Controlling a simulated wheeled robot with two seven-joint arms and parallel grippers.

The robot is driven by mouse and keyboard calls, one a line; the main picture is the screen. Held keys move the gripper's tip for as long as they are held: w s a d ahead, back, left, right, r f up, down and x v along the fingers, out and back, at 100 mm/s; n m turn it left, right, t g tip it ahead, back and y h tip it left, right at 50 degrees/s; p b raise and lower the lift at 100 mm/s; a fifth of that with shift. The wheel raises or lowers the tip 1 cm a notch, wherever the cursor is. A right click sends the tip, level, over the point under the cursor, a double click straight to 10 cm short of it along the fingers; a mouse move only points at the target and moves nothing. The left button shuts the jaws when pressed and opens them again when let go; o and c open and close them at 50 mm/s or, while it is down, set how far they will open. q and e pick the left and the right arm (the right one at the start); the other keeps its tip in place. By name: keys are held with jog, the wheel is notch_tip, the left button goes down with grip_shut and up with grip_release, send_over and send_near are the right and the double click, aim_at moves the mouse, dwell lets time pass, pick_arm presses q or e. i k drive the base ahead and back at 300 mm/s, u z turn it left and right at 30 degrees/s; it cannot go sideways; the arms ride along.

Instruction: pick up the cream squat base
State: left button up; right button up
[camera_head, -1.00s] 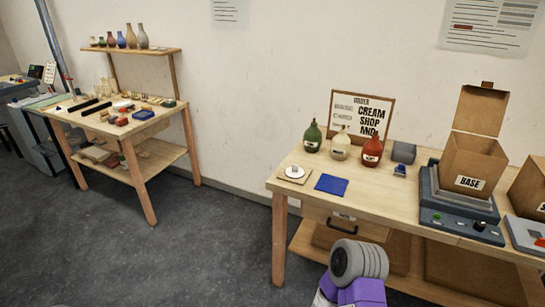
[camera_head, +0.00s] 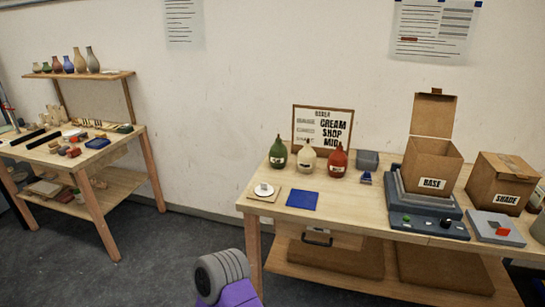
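A cream squat base (camera_head: 307,159) stands upright on the right-hand wooden table (camera_head: 360,220), between a green base (camera_head: 278,154) and a red base (camera_head: 338,161). Each has a small label on its front. A purple and grey part of my own arm shows at the bottom centre, in front of the table and well apart from the bases. Neither gripper's fingers can be made out.
A small white disc on a tan square (camera_head: 263,193) and a blue cloth (camera_head: 302,200) lie in front of the bases. An open box labelled BASE (camera_head: 432,170) stands on a dark device; a SHADE box (camera_head: 504,182) is further right. Another workbench (camera_head: 80,150) is at left.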

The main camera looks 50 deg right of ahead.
aim_at(307, 158)
jog(key=z, duration=0.15)
jog(key=i, duration=1.75)
jog(key=z, duration=0.8)
